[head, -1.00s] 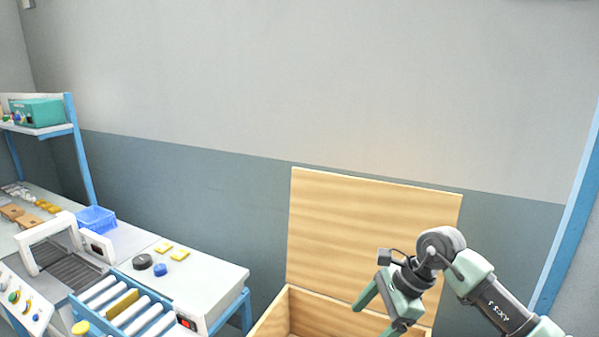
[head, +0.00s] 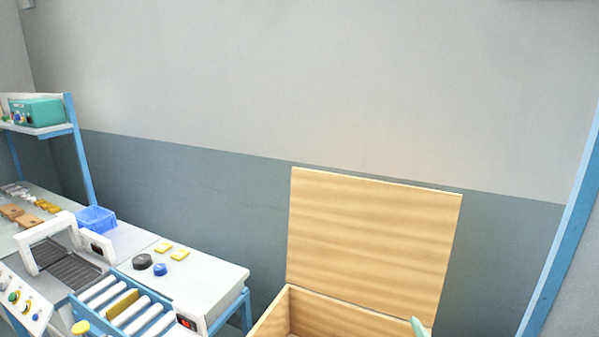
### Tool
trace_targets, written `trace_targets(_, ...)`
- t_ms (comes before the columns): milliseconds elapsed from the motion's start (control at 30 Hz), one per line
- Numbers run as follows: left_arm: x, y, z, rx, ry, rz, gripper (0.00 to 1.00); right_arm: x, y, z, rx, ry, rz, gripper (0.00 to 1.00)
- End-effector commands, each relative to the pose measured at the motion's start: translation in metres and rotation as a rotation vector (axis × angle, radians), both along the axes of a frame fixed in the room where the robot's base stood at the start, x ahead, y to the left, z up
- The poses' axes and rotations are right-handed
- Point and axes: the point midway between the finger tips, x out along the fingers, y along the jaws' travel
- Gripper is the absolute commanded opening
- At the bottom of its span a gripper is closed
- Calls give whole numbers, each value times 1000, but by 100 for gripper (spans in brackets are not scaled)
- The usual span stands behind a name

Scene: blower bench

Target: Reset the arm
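Neither gripper shows as a whole in the head view. Only a small pale green tip (head: 419,326), likely part of my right arm or its gripper, shows at the bottom edge, in front of the wooden box (head: 375,240). Whether that gripper is open or shut is hidden below the frame. My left arm is not in view.
The wooden box has its lid raised against the wall. To the left is a bench with a roller conveyor (head: 125,304), a blue bin (head: 96,219), a black knob (head: 142,261), a blue knob (head: 160,269) and yellow pieces (head: 179,254). A blue post (head: 560,262) stands at right.

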Motion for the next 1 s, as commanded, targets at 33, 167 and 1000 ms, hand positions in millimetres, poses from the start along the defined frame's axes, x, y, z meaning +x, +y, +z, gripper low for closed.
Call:
trace_targets(33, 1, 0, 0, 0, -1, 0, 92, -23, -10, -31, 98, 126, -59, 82)
trace_targets(167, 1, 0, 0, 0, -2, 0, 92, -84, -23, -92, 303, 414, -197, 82)
trace_targets(1000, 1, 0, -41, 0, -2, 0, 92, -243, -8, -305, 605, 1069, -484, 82)
